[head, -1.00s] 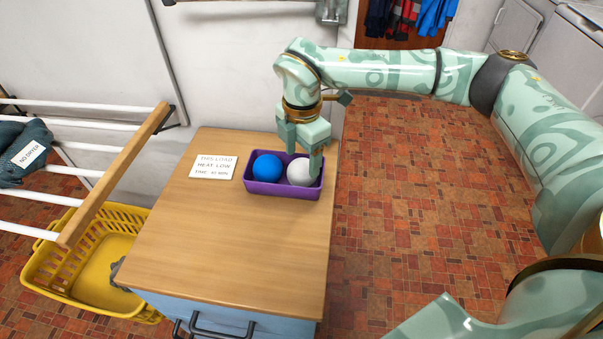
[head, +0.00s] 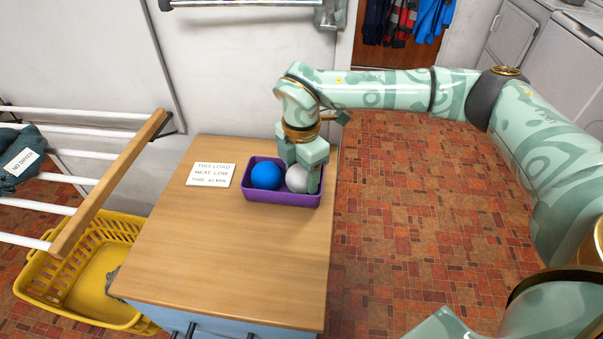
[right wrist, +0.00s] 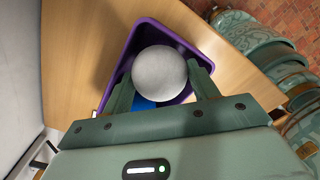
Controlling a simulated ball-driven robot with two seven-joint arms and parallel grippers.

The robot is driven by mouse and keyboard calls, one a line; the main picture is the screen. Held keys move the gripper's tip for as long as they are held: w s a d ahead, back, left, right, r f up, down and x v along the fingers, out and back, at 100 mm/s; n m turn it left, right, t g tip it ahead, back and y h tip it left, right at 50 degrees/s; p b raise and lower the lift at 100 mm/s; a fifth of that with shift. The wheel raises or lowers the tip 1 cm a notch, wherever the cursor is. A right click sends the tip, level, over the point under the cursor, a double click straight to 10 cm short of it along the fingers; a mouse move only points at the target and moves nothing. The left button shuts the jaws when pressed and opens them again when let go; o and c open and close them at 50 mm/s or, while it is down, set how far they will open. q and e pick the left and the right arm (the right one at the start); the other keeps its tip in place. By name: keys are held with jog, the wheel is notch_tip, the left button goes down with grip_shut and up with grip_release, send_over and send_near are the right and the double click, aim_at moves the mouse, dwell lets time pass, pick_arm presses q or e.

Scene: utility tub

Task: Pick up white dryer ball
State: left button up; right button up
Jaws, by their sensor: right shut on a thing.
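The white dryer ball (head: 297,178) sits in the right part of a purple tray (head: 282,197) on the wooden counter. It also shows in the right wrist view (right wrist: 159,73), between the two fingers. My right gripper (head: 303,176) reaches down into the tray and is shut on the white ball, one finger on each side. A blue ball (head: 266,175) lies beside it on the left in the tray. In the right wrist view the blue ball (right wrist: 143,103) is mostly hidden behind the white one. My left gripper is not in view.
A card (head: 211,175) reading "THIS LOAD HEAT LOW" lies left of the tray. The front of the wooden counter (head: 230,250) is clear. A drying rack (head: 110,185) and a yellow basket (head: 85,290) stand at the left.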

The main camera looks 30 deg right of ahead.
notch_tip(320, 180, up, 3)
jog(key=shift+f+p, duration=0.1)
jog(key=shift+p, duration=0.4)
jog(key=s+a+r+p, duration=0.2)
jog(key=s+a+r, duration=0.1)
jog(key=a+r, duration=0.6)
jog(key=a, duration=0.4)
jog(key=shift+a+r+p, duration=0.35)
jog(key=shift+r+p, duration=0.05)
